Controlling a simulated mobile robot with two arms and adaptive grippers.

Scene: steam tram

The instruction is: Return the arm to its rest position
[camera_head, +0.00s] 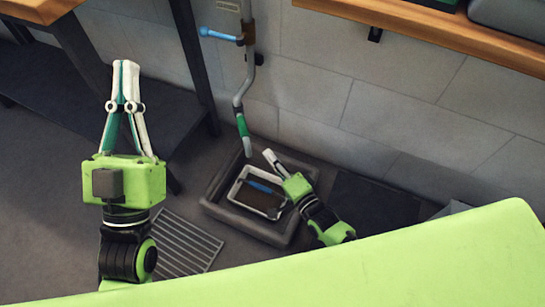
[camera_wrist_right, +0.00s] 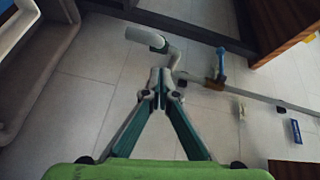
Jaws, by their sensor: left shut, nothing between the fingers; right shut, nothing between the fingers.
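My left gripper (camera_head: 125,66) stands upright at the left of the head view, its pale fingers shut together with nothing between them. It is clear of the wall and the dark bench behind it. My right gripper (camera_head: 269,155) is low by the wall, over the far right side of a pale tray (camera_head: 234,188). Its fingers are shut and empty. In the right wrist view, the right gripper (camera_wrist_right: 165,76) shows shut fingertips in front of a curved grey pipe; I cannot tell whether they touch it.
The tray holds brown matter and a blue item, inside a grey basin (camera_head: 216,211). The wall pipe (camera_head: 250,72) has a blue lever (camera_head: 217,35) and green section. A wooden shelf (camera_head: 440,32) overhangs at right. A floor grate (camera_head: 190,243) lies left of the basin.

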